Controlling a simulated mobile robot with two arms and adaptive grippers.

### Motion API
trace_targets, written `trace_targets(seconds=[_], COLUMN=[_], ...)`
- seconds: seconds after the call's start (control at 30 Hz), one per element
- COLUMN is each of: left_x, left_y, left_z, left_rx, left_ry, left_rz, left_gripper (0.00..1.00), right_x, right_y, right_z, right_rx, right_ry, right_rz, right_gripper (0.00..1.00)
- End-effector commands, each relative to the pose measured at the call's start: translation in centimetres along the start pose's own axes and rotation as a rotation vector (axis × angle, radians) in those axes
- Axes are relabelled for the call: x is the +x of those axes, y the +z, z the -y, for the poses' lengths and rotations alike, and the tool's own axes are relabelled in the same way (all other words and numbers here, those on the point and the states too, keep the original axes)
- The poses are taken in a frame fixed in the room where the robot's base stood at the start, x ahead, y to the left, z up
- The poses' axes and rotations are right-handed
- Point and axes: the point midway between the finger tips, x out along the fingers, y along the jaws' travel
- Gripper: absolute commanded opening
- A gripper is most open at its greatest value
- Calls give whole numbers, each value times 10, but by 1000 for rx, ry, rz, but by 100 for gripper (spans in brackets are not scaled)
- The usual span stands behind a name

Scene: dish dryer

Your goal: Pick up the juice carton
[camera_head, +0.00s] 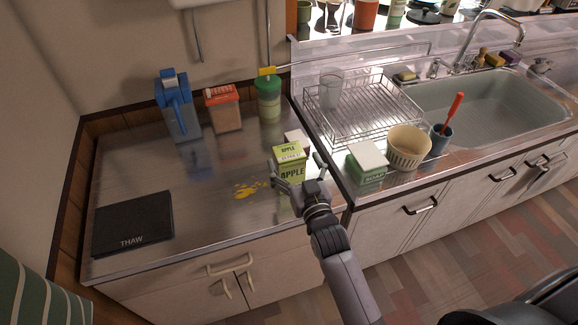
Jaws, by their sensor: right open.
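The juice carton (289,151) is green and white with "APPLE" on its front. It stands upright on the steel counter (150,175), near the right end of that counter section. My right gripper (294,170) is open in front of the carton, with one finger to the carton's left and the other to its right. Whether the fingers touch the carton cannot be told. The gripper and wrist hide the carton's lower part. My left gripper is not in view.
A yellow spill (249,190) lies left of the carton. A black THAW mat (133,222) is at the front left. A soap box (367,164) and dish rack (345,125) are right.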

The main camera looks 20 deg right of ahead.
Motion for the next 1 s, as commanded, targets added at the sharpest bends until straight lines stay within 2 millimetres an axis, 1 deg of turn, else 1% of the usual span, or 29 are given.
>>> trace_targets(seconds=[0.03,0.2,0.3,0.5,1.0], left_x=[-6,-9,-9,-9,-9], left_y=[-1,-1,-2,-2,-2], left_z=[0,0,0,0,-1], left_rx=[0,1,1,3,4], left_ry=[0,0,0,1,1], left_rz=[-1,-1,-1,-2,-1], left_gripper=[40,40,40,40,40], right_x=[10,31,36,36,35], right_y=[-6,-4,-3,-3,-3], right_z=[2,3,3,3,4], right_rx=[0,-2,-1,-1,-1], right_ry=[0,-1,-1,-1,-2], right_rz=[-3,-1,0,0,-1], right_gripper=[86,86,86,86,52])
